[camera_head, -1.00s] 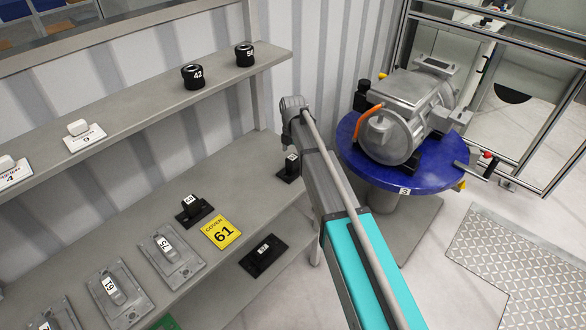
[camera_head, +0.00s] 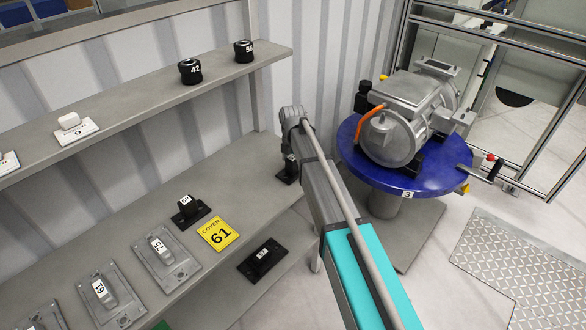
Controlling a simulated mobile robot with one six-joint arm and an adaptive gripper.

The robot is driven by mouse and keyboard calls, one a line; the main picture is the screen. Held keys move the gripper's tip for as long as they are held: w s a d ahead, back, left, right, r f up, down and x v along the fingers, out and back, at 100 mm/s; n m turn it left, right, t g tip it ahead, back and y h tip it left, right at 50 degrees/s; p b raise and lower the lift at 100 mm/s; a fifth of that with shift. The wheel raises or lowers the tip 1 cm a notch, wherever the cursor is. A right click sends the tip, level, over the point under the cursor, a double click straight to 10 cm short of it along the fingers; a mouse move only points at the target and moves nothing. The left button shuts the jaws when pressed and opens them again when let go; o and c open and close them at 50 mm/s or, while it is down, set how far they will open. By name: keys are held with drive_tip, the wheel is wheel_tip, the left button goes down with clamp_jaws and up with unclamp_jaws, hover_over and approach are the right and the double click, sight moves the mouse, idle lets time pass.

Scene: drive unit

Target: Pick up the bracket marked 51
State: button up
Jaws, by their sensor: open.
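Black brackets with white number labels stand on the lower grey shelf. My gripper is not visible.
Black parts marked 42 (camera_head: 190,71) and 54 or similar (camera_head: 243,50) stand on the upper shelf. A motor (camera_head: 405,115) sits on the blue round table (camera_head: 440,175) to the right.

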clamp_jaws()
idle(0.5)
drive_tip(key=shift+r, duration=0.1)
wheel_tip(320, 180, up, 2)
drive_tip(key=p, duration=0.2)
drive_tip(key=shift+r+p, duration=0.25)
drive_tip(key=shift+p, duration=0.15)
drive_tip(key=s+d+r+p, duration=0.2)
drive_tip(key=s+r+p, duration=0.8)
drive_tip(key=s, duration=0.3)
drive_tip(key=shift+s+d+r, duration=0.15)
drive_tip(key=shift+s+d, duration=0.1)
drive_tip(key=shift+s, duration=0.1)
